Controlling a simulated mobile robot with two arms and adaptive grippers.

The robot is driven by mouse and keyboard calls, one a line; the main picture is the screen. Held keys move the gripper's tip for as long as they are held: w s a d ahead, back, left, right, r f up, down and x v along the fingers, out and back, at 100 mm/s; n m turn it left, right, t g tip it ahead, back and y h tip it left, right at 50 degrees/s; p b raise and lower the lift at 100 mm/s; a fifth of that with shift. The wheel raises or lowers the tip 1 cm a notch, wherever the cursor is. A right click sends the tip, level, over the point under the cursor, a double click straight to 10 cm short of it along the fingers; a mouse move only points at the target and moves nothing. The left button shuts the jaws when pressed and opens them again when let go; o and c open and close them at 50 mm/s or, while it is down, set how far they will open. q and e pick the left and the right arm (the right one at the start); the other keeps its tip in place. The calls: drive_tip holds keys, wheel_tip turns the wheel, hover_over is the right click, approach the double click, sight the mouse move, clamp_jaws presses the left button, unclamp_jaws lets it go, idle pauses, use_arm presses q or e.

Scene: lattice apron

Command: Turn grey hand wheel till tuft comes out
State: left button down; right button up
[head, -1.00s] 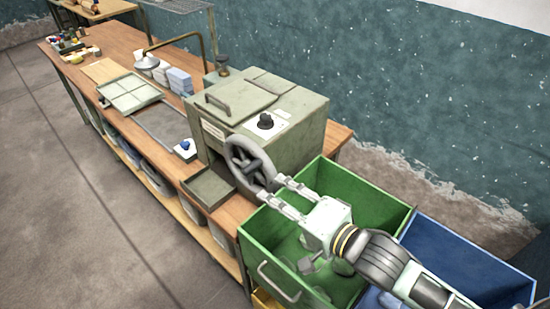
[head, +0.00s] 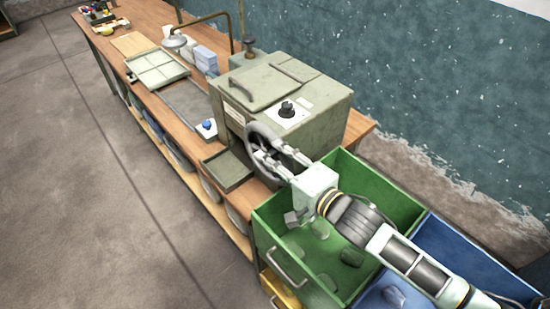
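The grey hand wheel (head: 258,137) is mounted on the front of a grey-green box machine (head: 330,112). My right gripper (head: 268,151) reaches up from the lower right and overlaps the wheel's lower right part. Its two fingers are spread apart at the wheel. Whether they touch the rim or spokes is unclear. The fingers hide part of the wheel. No tuft shows. An empty-looking shallow tray (head: 228,169) sits below and left of the wheel. My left gripper is not in view.
A green bin (head: 400,195) with grey-green lumps and a blue bin (head: 470,255) stand below my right arm. The wooden bench (head: 150,85) carries a pale divided tray (head: 157,69), a lamp and blue-white stacks. Open floor lies left.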

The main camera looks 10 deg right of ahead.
drive_tip(key=c, duration=0.3)
clamp_jaws()
drive_tip(key=shift+s+f, duration=0.1)
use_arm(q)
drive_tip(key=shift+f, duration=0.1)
use_arm(e)
drive_tip(key=shift+f, duration=0.1)
